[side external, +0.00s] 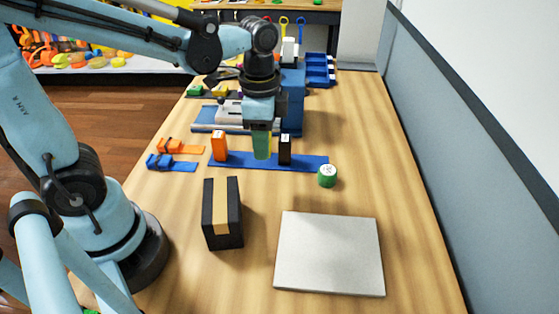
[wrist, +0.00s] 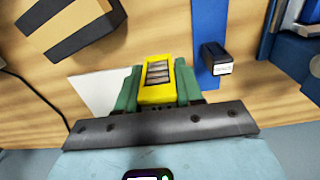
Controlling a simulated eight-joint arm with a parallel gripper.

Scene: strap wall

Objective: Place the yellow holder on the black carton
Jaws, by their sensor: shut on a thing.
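The yellow holder (wrist: 157,82) is between the green fingers of my gripper (wrist: 158,92) in the wrist view; a row of grey slots shows on its face. In the side view my gripper (side external: 262,148) points down over the blue strip, between an orange block and a black block, and its fingers hide most of the holder. I cannot tell whether the holder touches the strip. The black carton (side external: 208,222) with a tan stripe stands on the table nearer the side camera, left of my gripper. It also shows at the upper left of the wrist view (wrist: 88,36).
The blue strip (side external: 310,164) carries the orange block (side external: 219,146) and black block (side external: 285,149). A green cylinder (side external: 327,176) stands at its right end. A pale flat plate (side external: 329,254) lies right of the carton. Blue equipment (side external: 293,95) stands behind my gripper.

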